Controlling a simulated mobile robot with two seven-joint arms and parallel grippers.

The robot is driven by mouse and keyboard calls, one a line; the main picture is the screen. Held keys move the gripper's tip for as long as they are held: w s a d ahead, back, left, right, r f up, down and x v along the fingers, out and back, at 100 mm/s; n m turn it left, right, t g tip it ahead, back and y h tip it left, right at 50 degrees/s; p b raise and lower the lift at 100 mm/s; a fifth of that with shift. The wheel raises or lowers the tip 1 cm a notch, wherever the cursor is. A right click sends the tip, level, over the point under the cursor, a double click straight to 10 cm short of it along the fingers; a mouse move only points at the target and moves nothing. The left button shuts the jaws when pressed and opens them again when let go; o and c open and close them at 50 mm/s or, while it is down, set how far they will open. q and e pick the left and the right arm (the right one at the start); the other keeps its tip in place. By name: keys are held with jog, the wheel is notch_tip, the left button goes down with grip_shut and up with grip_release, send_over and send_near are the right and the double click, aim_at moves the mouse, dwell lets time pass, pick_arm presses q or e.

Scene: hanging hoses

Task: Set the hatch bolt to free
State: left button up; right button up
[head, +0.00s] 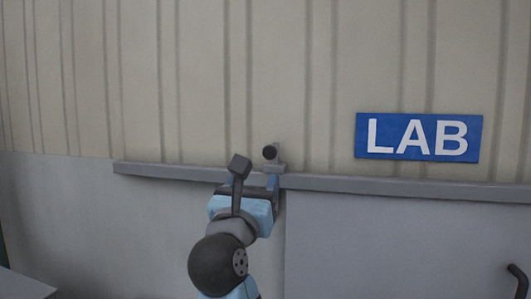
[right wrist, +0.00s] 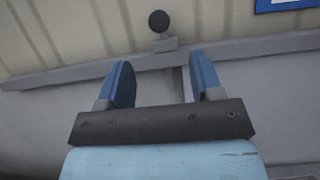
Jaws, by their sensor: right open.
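The hatch bolt shows as a dark round knob (head: 270,152) on a small grey block (head: 277,168) at the grey rail. In the right wrist view the knob (right wrist: 159,20) stands above its block (right wrist: 165,44), beyond my fingers. My right gripper (head: 256,182) is just below the bolt in the head view. In the right wrist view the right gripper (right wrist: 160,60) has its two blue fingers spread, with nothing between them. The knob lies roughly in line with the gap and apart from the fingers. My left gripper is not in view.
The grey rail (head: 400,187) runs across the wall above grey panels, with a vertical seam below the bolt. A blue LAB sign (head: 418,137) is on the ribbed wall at right. A dark handle (head: 518,279) shows at lower right. A grey surface (head: 22,285) edges in at lower left.

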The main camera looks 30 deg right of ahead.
aim_at(269, 154)
jog(key=p+x, duration=0.1)
jog(key=x, duration=0.9)
jog(key=shift+w+d+f+p, duration=0.1)
jog(key=shift+p, duration=0.3)
jog(key=shift+w+d, duration=0.45)
jog(key=shift+d, duration=0.05)
jog(key=shift+r, duration=0.2)
